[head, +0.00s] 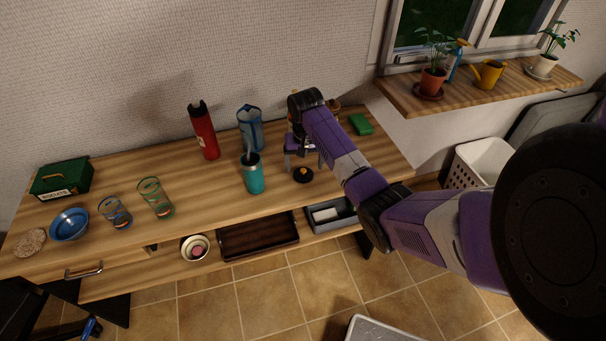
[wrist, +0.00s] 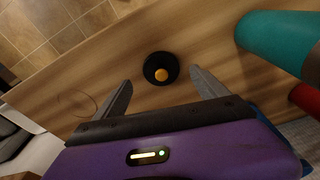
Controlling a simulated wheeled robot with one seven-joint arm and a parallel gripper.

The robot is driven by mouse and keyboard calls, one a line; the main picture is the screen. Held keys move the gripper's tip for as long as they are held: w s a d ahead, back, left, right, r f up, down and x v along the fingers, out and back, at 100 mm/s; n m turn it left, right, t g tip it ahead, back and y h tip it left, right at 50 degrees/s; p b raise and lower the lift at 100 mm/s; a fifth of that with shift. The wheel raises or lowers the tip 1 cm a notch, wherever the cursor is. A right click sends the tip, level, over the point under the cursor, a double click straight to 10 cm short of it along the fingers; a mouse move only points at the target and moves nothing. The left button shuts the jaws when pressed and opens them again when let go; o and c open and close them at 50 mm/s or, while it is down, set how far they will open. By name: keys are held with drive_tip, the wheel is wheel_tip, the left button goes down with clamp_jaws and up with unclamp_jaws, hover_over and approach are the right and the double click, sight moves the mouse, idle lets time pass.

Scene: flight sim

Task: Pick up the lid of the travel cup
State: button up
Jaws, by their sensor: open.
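The lid (head: 303,175) is a small round black disc with an orange-yellow knob, lying on the wooden tabletop. In the wrist view the lid (wrist: 161,69) lies ahead of my fingers, roughly midway between them. The teal travel cup (head: 253,174) stands upright and uncovered to the left of the lid, with something thin and light sticking out of its top. The cup (wrist: 275,42) also shows at the upper right of the wrist view. My gripper (head: 303,160) is open and empty above the table, pointing down close behind the lid; its fingers (wrist: 161,92) are spread wide.
A red bottle (head: 204,130) and a blue pitcher (head: 250,128) stand behind the cup. A green sponge-like block (head: 361,124) lies at the right. Two glasses (head: 155,197), a blue bowl (head: 69,224) and a green box (head: 62,179) are at the left. Bare wood surrounds the lid.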

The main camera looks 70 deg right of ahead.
sight(303, 170)
drive_tip(key=shift+w+d+f, duration=0.1)
drive_tip(key=shift+f, duration=0.8)
drive_tip(key=shift+w+d+f, duration=0.1)
drive_tip(key=shift+f, duration=0.75)
drive_tip(key=c, duration=1.4)
drive_tip(key=shift+r, duration=0.1)
